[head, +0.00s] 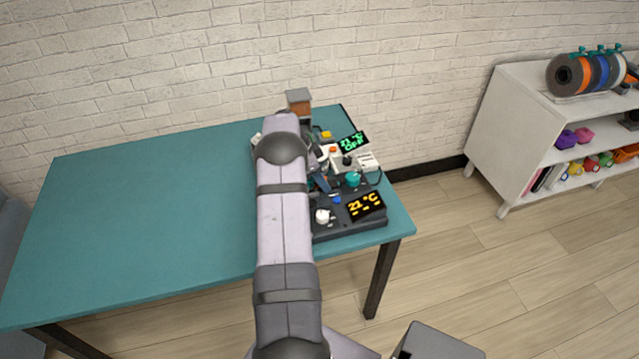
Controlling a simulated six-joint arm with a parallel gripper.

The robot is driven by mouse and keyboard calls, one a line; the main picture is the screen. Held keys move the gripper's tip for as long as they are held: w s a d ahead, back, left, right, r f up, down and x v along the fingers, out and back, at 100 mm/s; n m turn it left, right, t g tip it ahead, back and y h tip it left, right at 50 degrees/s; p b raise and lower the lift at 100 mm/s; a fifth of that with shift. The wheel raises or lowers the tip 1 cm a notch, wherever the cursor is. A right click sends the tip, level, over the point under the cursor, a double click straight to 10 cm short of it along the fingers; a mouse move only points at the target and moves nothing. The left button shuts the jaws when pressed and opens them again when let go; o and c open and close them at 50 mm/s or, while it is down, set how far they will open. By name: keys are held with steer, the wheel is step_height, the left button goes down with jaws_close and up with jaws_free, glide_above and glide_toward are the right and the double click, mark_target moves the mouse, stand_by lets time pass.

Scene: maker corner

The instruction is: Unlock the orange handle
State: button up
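A cluttered machine with a dark base (350,233) stands at the right end of the teal table. A small orange-red part (333,150) shows on its white section, but it is too small to tell whether it is the orange handle or how it is set. My arm runs up the middle of the head view and covers the machine's left side. My gripper is hidden behind the arm, so its fingers and anything between them cannot be seen.
Two displays, one green (352,142) and one yellow (365,206), face up on the machine. An orange-brown box with a grey top (299,103) stands behind. The teal table (150,200) is clear on the left. A white shelf (520,120) stands at right, apart from the table.

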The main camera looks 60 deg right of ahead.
steer(key=c, duration=0.6)
steer(key=shift+s+d, duration=0.3)
steer(key=shift+s+d+b, duration=0.25)
steer(key=shift+b, duration=0.05)
steer(key=shift+s+d, duration=0.35)
steer(key=shift+s, duration=0.05)
steer(key=o, duration=0.6)
steer(key=shift+r, duration=0.15)
step_height(320, 180, up, 7)
steer(key=p, duration=0.2)
steer(key=shift+p, duration=0.3)
stand_by(0.3)
